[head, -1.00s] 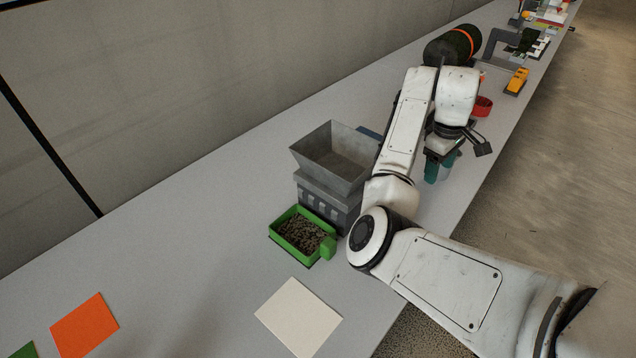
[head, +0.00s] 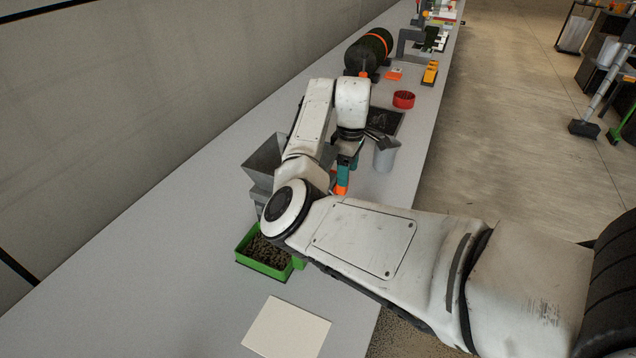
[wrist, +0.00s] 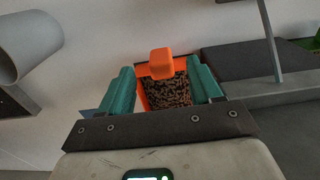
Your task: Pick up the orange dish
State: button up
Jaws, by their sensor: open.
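The orange dish (wrist: 143,91) holds dark granules and has a blocky orange handle (wrist: 161,63) toward the top in the wrist view. My gripper (wrist: 163,86) is open, with one teal finger to either side of the dish in that view. I cannot tell whether the fingers touch it. In the head view my gripper (head: 346,172) is low over the table beside the grey hopper, and an orange piece (head: 342,189) of the dish shows just below the fingers. My arm and fingers hide most of the dish there.
The grey hopper (head: 262,160) stands left of my arm, with a green dish of granules (head: 265,255) in front. A pale cup (head: 387,155) stands close right of my gripper. A red ring-shaped container (head: 403,99) and dark mat (head: 387,122) lie behind. A cream card (head: 286,328) is nearer.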

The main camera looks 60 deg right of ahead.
jog(key=shift+f, duration=2.3)
jog(key=c, duration=1.1)
jog(key=shift+r, duration=0.1)
